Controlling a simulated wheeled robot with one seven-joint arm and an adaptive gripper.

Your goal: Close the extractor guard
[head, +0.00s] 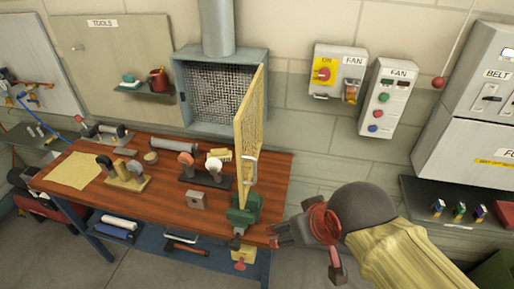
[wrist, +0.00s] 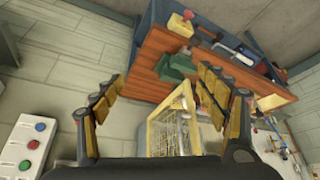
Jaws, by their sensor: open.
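The extractor guard (head: 248,130) is a yellow-framed mesh door. It stands swung open, sticking out from the right side of the grey extractor box (head: 180,90) on the wall, whose mesh-backed opening is exposed. A pale handle (head: 250,168) is on the guard's lower part. My gripper (head: 305,250) is open and empty, to the right of and below the guard, by the bench's right end. In the wrist view, my gripper (wrist: 160,88) has its fingers spread wide, and the guard (wrist: 172,125) shows between and beyond them, apart from both fingers.
A green vise (head: 245,210) stands on the wooden bench (head: 85,205) under the guard, near grinders and small tools. Fan control boxes (head: 385,97) are on the wall to the right. The wall between guard and boxes is clear.

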